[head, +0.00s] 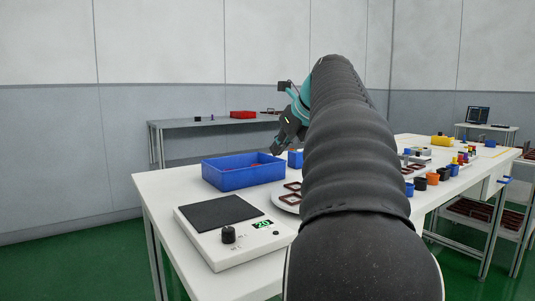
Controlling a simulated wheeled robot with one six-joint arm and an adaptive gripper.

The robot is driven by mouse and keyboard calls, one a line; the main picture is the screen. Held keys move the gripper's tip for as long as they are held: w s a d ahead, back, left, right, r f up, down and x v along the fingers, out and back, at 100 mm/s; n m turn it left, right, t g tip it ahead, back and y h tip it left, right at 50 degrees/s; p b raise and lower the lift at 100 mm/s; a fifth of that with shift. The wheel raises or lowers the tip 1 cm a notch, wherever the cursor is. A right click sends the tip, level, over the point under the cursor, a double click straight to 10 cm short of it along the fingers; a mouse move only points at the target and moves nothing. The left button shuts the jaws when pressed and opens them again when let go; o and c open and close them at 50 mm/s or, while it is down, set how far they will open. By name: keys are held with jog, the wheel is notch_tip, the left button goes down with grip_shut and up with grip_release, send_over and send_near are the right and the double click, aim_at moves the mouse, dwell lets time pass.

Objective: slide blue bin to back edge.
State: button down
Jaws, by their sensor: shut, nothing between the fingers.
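The blue bin (243,179) is a shallow open box standing upright on the white table (165,192), towards its back left part. Something reddish shows inside it, too small to make out. My gripper (277,151) is shut and empty, pointing down just behind or above the bin's right end. I cannot tell whether it touches the bin. My black arm hides much of the table's middle.
A white device with a dark plate and knob (228,235) stands in front of the bin. A smaller blue box (295,159) is beside the bin on the right. A round plate with brown frames (288,198) lies near my arm. Several small coloured cups line the right side.

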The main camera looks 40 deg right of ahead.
aim_at(257, 170)
jog(key=x, duration=0.3)
jog(key=d+b+x, duration=0.1)
jog(key=x, duration=0.4)
jog(key=shift+s+d+f+b, duration=0.1)
jog(key=shift+d+f+b, duration=0.25)
jog(key=shift+f, duration=0.2)
jog(key=w, duration=0.3)
jog(key=shift+r, duration=0.15)
jog(key=shift+w, duration=0.45)
